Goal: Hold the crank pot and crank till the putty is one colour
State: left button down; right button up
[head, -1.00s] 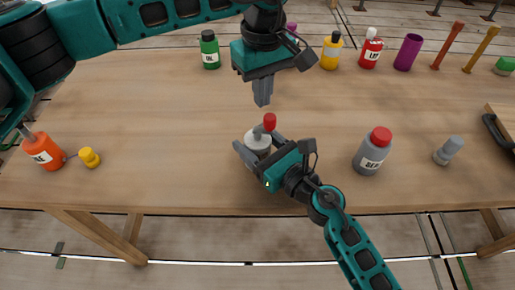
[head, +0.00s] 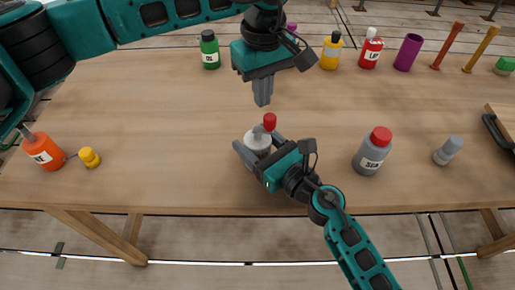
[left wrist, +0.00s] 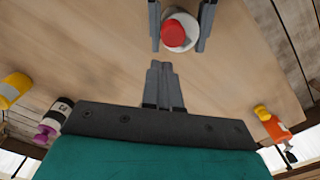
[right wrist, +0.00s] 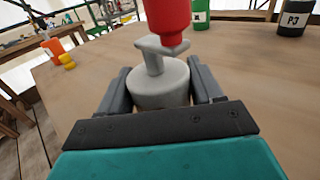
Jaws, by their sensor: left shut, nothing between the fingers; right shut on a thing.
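The crank pot (head: 257,143) is a small light-grey pot with a crank on top that ends in a red knob (head: 270,121). It stands on the table and also shows in the right wrist view (right wrist: 159,90). My right gripper (head: 256,151) is shut around the pot's body, one finger on each side. My left gripper (head: 262,100) is shut and empty, pointing down just above and behind the red knob. In the left wrist view its closed fingertips (left wrist: 160,68) are apart from the knob. The putty is hidden inside the pot.
A grey bottle with a red cap (head: 372,152) and a small grey bottle (head: 448,151) stand to the right. An orange bottle (head: 44,151) and a yellow piece (head: 89,157) are at the left. Several bottles line the back. The table around the pot is clear.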

pick_arm(q)
jog(key=shift+f, duration=0.2)
jog(key=shift+f, duration=1.3)
jog(key=shift+s, duration=0.15)
jog(key=shift+s+d, duration=0.2)
jog(key=shift+s, duration=0.2)
